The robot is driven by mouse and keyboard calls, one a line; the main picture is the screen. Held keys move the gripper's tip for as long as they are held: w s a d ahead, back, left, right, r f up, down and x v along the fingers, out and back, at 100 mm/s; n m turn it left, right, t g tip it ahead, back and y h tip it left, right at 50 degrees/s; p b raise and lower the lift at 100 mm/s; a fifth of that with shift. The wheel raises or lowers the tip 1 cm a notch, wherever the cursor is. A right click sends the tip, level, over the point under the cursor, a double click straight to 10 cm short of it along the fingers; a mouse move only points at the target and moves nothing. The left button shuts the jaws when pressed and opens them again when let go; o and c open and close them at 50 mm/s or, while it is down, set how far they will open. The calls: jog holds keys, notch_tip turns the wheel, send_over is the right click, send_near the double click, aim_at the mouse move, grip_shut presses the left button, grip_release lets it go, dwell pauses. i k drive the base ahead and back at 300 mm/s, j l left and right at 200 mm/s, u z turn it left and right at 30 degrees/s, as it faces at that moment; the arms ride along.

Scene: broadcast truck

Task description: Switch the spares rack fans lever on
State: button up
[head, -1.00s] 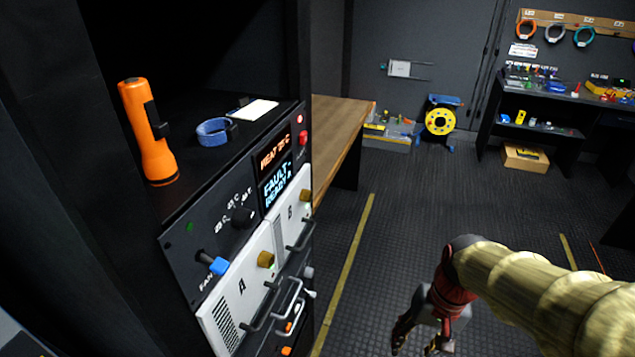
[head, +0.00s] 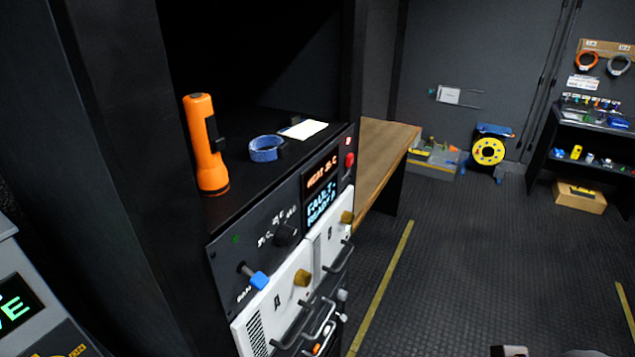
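The fan lever (head: 254,276) has a blue tip and sits low on the left of the rack's dark control panel (head: 225,259), above a "FAN" label. It sticks out and slants down to the right. A black knob (head: 287,234) is to its upper right, and a lit display (head: 321,196) reads "HEAT" and "FAULT - READY A". My gripper is not clearly in view; only small blurred shapes show at the bottom right edge, and I cannot tell what they are.
An orange flashlight (head: 205,145), a blue tape roll (head: 266,149) and a white paper (head: 304,129) are on the rack top. Handled modules (head: 273,312) jut out below the panel. A wooden bench (head: 378,150) stands behind. The floor (head: 465,265) to the right is clear.

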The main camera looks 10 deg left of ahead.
aim_at(258, 280)
jog(key=j+u, duration=0.1)
jog(key=u, duration=0.35)
jog(key=i+j+u, duration=0.1)
jog(key=u, duration=0.8)
jog(key=i+j, duration=0.05)
